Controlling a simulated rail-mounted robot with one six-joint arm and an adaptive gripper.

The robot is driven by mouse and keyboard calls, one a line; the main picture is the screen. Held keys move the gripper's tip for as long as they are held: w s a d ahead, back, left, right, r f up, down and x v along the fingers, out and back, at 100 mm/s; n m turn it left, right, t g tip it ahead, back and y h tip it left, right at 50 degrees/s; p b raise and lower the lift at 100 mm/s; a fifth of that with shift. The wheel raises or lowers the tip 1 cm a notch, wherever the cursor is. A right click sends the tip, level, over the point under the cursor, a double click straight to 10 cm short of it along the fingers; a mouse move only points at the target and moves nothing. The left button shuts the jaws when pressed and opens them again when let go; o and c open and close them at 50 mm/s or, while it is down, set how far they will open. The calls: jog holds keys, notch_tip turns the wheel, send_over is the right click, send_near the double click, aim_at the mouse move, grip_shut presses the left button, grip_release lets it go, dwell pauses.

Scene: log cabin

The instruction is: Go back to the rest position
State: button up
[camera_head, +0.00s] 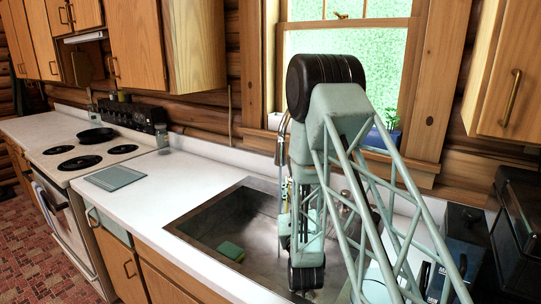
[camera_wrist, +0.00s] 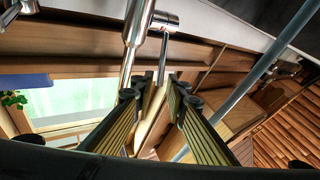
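My gripper (camera_wrist: 153,92) shows in the wrist view with its two pale ridged finger pads apart, and nothing is held between them. A chrome faucet (camera_wrist: 135,40) appears beyond the fingertips; I cannot tell whether they touch. In the head view my arm is raised and folded over the sink (camera_head: 205,225), and its links hide most of the gripper.
A green sponge (camera_head: 231,251) lies in the sink. A grey-green tablet-like board (camera_head: 115,178) lies on the white counter (camera_head: 150,205). A black pan (camera_head: 95,135) is on the stove (camera_head: 70,160). The window (camera_head: 345,80) is behind my arm, and dark appliances (camera_head: 520,225) stand at right.

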jog(key=shift+s+d+r+m+g, duration=0.85)
jog(key=shift+d+r+g, duration=1.3)
jog(key=shift+r, duration=2.1)
jog(key=s+d+r+g, duration=0.1)
jog(key=s+r+g, duration=0.25)
jog(key=s, duration=0.55)
jog(key=s+d+g, duration=0.2)
jog(key=s+g, duration=0.1)
jog(key=s, duration=1.4)
jog(key=s+d+r+g, duration=0.1)
jog(key=s+d+g, duration=0.1)
jog(key=s, duration=1.5)
jog(key=s+d+r+g, duration=0.1)
jog(key=s+g, duration=0.3)
jog(key=s, duration=1.3)
jog(key=shift+d+r+m+p, duration=0.15)
jog(key=shift+d+m+p, duration=0.25)
jog(key=shift+d, duration=0.4)
